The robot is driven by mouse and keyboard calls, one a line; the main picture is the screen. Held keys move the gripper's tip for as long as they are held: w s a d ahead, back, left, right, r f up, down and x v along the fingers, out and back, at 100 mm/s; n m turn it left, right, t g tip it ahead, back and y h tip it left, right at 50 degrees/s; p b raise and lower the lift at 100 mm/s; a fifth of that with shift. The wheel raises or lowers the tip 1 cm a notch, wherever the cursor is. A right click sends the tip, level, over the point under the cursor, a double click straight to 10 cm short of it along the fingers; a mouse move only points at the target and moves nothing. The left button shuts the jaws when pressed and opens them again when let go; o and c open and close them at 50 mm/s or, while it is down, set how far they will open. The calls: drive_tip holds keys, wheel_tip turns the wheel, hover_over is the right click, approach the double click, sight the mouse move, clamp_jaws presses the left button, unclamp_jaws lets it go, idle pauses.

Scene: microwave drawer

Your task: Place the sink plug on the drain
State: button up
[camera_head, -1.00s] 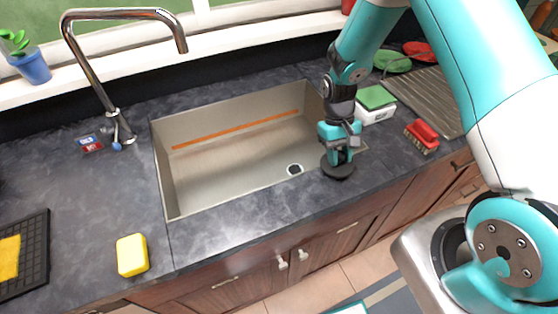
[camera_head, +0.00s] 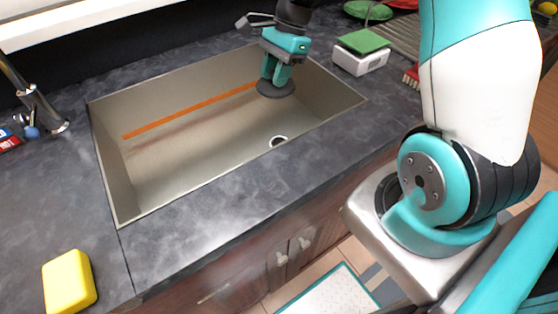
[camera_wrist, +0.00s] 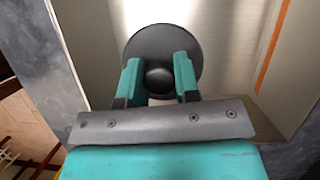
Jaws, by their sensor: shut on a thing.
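The sink plug (camera_head: 276,90) is a dark round disc with a knob. My gripper (camera_head: 274,80) is shut on its knob and holds it over the right part of the sink. In the wrist view the plug (camera_wrist: 150,42) shows beyond the fingertips (camera_wrist: 159,76), with the knob between them. The sink (camera_head: 200,125) is a pale metal basin set in the counter. The drain (camera_head: 279,140) is a small ringed hole in its floor, lower in the head view than the plug and apart from it. In the wrist view the drain is not visible.
An orange stripe (camera_head: 190,110) runs along the sink's back wall. A white scale-like box with a green top (camera_head: 360,52) stands right of the sink. A yellow sponge (camera_head: 69,282) lies at front left. The faucet base (camera_head: 42,112) is at left.

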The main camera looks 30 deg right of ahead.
drive_tip(key=m+b, duration=0.1)
drive_tip(key=m+t+b, duration=0.1)
drive_tip(key=m, duration=0.1)
drive_tip(key=m+b, duration=0.1)
drive_tip(key=shift+s+d+f+m+t+b, duration=0.15)
drive_tip(key=shift+d+f+m+t+b, duration=0.1)
drive_tip(key=shift+m+t+b, duration=0.15)
drive_tip(key=shift+s+d+r+m+t+h+b, duration=0.15)
drive_tip(key=shift+r+m+t+b, duration=0.1)
drive_tip(key=shift+m+b, duration=0.25)
drive_tip(key=shift+s+a+r+m+t+h+b, duration=0.15)
drive_tip(key=shift+m+t+b, duration=0.1)
drive_tip(key=shift+m, duration=0.45)
drive_tip(key=shift+d+f, duration=0.1)
drive_tip(key=shift+m, duration=0.3)
wheel_tip(320, 180, down, 19)
drive_tip(key=b, duration=0.3)
drive_tip(key=shift+f, duration=0.15)
drive_tip(key=shift+f, duration=0.15)
drive_tip(key=o, duration=0.9)
